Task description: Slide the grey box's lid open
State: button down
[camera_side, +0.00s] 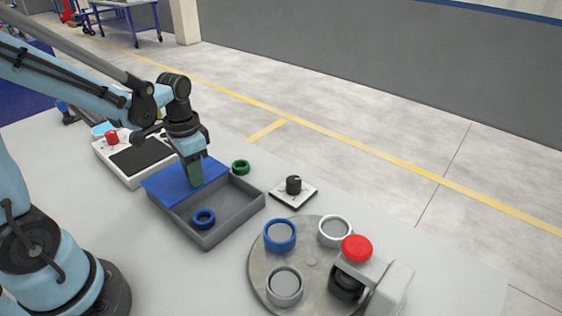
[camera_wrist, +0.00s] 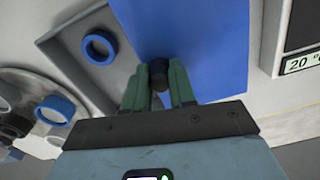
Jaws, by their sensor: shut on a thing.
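The grey box (camera_side: 228,228) sits on the table in the middle of the side view; its rim also shows in the wrist view (camera_wrist: 62,48). Its blue lid (camera_side: 165,185) covers the back-left part, and the front-right part is uncovered. The lid fills the middle of the wrist view (camera_wrist: 205,50). A dark round knob (camera_wrist: 158,72) stands on the lid. My gripper (camera_side: 195,176) is at the lid, its green fingers shut on the knob in the wrist view (camera_wrist: 158,92). A blue ring (camera_side: 203,219) lies inside the open part of the box.
A green ring (camera_side: 240,167) lies just behind the box. A dark knob on a white plate (camera_side: 293,187) stands to its right. A white device (camera_side: 133,157) stands close behind-left of the lid.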

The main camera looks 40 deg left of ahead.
jog(key=c, duration=0.9)
grip_release()
jog(key=shift+r, duration=0.1)
jog(key=shift+r, duration=5.95)
jog(key=shift+d, duration=0.1)
jog(key=shift+s+d+f+n+t, duration=0.3)
jog(key=shift+d+f+t, duration=0.3)
jog(key=shift+d+t, duration=0.6)
jog(key=shift+s+d+f+n+t, duration=0.2)
jog(key=shift+d+f+n+t, duration=0.35)
jog(key=shift+d+t, duration=0.65)
jog(key=shift+s+d+f+n+t, duration=0.25)
jog(key=shift+d+f+t, duration=0.4)
jog(key=shift+d+t, duration=0.55)
